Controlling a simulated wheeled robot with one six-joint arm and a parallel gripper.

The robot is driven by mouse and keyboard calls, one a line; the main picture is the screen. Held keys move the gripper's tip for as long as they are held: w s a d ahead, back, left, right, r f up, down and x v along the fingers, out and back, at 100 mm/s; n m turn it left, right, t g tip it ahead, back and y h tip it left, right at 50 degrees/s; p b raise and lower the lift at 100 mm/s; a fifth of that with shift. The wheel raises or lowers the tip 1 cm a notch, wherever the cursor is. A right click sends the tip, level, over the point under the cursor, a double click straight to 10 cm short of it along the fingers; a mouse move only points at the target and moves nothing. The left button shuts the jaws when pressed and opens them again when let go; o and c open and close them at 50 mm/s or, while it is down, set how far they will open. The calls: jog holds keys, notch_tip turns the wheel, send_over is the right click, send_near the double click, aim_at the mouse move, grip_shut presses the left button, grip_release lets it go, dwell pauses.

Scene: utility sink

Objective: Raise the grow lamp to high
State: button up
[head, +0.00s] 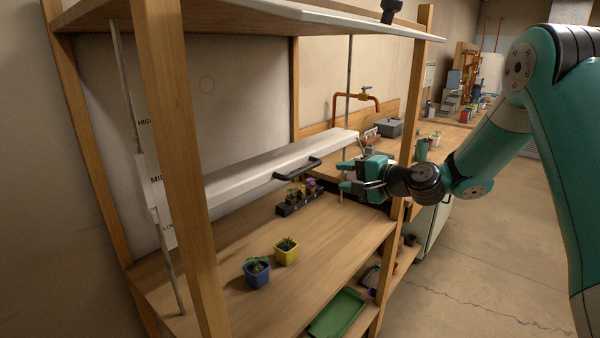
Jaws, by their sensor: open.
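The grow lamp (262,163) is a long white bar across the shelf bay, above the wooden shelf board. A dark handle (298,168) is on its front side. At the left, white labels read HIGH (146,122), MID (155,181) and LOW (168,228) from top to bottom. The lamp's left end appears near the MID and LOW labels; the front post partly hides this area, so its exact level is unclear. My gripper (343,177) is open and empty, right of the handle and apart from it, with its fingers pointing left.
A blue pot (257,275) and a yellow pot (286,253) with seedlings stand on the shelf board. Wooden posts (183,170) frame the bay. A green tray (338,313) lies lower down.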

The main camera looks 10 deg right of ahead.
aim_at(302, 172)
jog(key=p+x, duration=0.4)
jog(key=x, duration=1)
jog(key=shift+w+a, duration=0.15)
grip_shut()
